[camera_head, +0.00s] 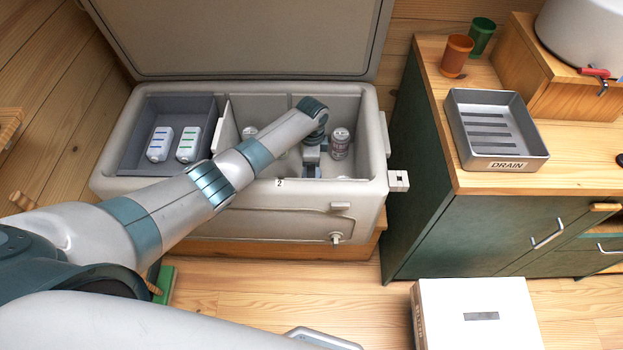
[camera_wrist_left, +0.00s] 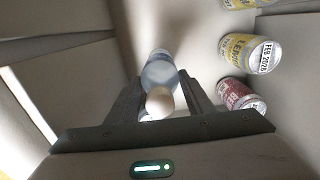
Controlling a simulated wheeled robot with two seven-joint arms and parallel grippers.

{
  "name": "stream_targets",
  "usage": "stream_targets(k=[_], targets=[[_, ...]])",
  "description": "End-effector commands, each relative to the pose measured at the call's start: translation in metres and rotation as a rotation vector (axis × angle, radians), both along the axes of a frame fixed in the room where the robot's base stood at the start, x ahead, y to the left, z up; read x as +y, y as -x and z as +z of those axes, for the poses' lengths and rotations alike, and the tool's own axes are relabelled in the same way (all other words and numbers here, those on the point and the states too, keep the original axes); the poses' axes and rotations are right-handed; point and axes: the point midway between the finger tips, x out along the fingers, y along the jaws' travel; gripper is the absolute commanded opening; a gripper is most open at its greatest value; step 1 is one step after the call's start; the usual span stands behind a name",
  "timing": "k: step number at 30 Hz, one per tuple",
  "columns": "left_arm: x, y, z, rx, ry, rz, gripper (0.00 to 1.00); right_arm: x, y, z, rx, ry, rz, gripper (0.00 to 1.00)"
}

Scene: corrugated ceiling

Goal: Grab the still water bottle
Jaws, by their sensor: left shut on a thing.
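My left arm reaches into the right compartment of the open cooler (camera_head: 235,95). My left gripper (camera_head: 312,165) points down there. In the left wrist view, my left gripper (camera_wrist_left: 160,100) is shut on a clear bluish bottle (camera_wrist_left: 158,72) with a pale cap between the fingers. I cannot read a label on it, so I cannot confirm it is still water. In the head view the bottle is hidden by my arm and gripper. My right gripper is not in view.
A pinkish can (camera_head: 340,143) and a pale can (camera_head: 249,132) stand in the same compartment. The wrist view shows yellow cans (camera_wrist_left: 250,52) and a red can (camera_wrist_left: 240,95) at the right. A counter (camera_head: 450,130) stands right.

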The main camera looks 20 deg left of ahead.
Motion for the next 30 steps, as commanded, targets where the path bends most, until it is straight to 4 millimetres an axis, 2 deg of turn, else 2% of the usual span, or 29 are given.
stream_targets(k=[6, 11, 20, 24, 30], targets=[[0.000, -0.001, 0.003, -0.002, 0.000, 0.000, 0.00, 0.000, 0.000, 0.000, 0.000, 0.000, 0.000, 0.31], [0.000, -0.002, 0.013, -0.003, 0.001, -0.001, 0.00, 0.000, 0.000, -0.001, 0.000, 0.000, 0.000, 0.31], [0.001, -0.002, 0.056, -0.005, 0.001, -0.001, 0.00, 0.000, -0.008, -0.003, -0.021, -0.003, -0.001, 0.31], [0.000, -0.002, 0.078, -0.006, 0.002, -0.001, 0.00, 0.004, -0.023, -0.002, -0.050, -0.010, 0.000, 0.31], [0.000, -0.001, 0.097, -0.003, 0.001, 0.000, 0.00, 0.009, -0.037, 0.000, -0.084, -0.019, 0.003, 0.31]])
